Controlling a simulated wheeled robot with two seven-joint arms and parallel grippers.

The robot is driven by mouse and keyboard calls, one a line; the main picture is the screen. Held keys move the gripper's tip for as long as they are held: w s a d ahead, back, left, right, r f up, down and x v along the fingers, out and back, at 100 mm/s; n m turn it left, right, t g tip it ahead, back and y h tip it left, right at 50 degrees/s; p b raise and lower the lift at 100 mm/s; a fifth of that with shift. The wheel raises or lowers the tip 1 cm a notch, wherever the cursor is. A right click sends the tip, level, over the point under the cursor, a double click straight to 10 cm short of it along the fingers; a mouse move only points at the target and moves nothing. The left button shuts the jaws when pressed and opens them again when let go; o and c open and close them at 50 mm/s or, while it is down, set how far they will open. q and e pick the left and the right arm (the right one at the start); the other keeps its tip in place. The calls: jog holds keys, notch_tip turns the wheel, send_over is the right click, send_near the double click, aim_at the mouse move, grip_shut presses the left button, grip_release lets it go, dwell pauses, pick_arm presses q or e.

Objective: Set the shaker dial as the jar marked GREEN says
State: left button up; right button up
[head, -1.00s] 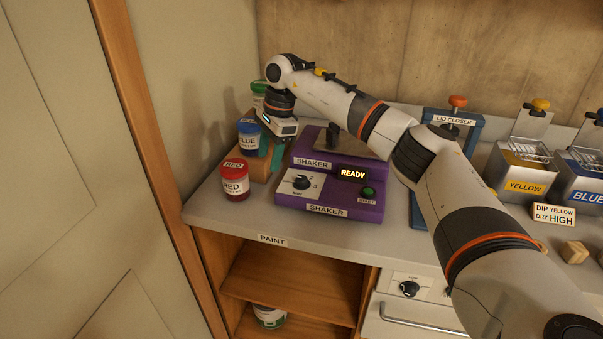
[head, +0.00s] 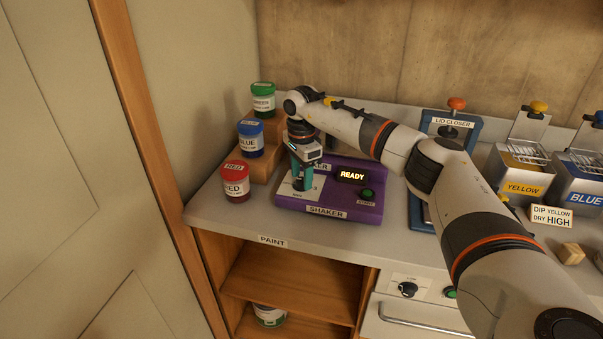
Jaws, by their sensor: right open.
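The purple shaker (head: 368,211) stands on the counter, its display (head: 352,176) reading READY, with a green START button (head: 367,194) below. My right gripper (head: 299,184) points down over the shaker's white dial plate (head: 287,190), its fingers at the dial. The dial knob is hidden behind the fingers, so I cannot tell its setting or whether they touch it. The jar marked GREEN (head: 263,101) stands at the back on a wooden step; the small print under its name is too small to read. My left gripper is not in view.
A BLUE jar (head: 250,139) stands on a lower step and a RED jar (head: 236,183) on the counter, both left of the shaker. The lid closer (head: 452,125) and yellow and blue dip tanks (head: 522,176) are to the right. My arm spans the counter's middle.

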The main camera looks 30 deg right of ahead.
jog(key=shift+f, duration=0.3)
jog(key=c, duration=1)
jog(key=shift+o, duration=0.2)
